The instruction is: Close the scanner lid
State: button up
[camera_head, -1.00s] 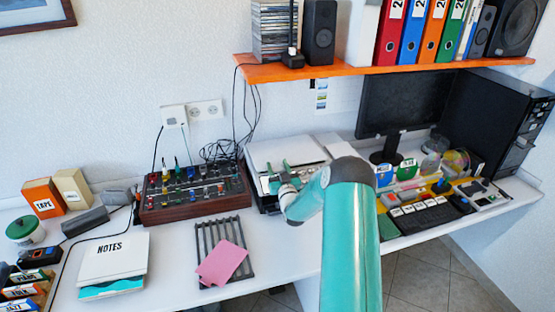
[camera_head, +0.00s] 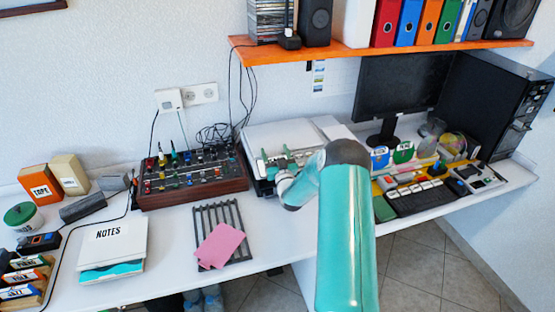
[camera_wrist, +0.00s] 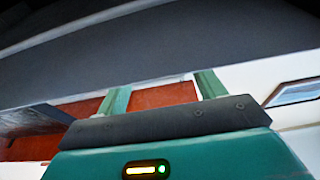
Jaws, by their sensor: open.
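The scanner (camera_head: 291,137) stands on the white desk between the mixer and the monitor, its pale lid facing up. In the head view the lid looks near flat; whether a gap is left under it I cannot tell. My gripper (camera_head: 274,161) is at the scanner's front left, its green fingers at or over the front edge; contact is unclear. In the wrist view my gripper (camera_wrist: 160,92) has its two green fingers spread apart with nothing visible between them. A reddish surface shows beyond the fingers, under a wide dark surface. My arm hides the scanner's right front.
The mixer (camera_head: 190,178) stands close on the scanner's left. The slatted rack (camera_head: 206,215) with a pink pad (camera_head: 220,245) lies in front. The monitor (camera_head: 405,95) and keyboard (camera_head: 425,197) are on the right. The orange shelf (camera_head: 390,50) hangs above the scanner.

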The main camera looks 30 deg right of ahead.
jog(key=v, duration=1.3)
jog(key=shift+s+a, duration=0.15)
jog(key=shift+s, duration=0.15)
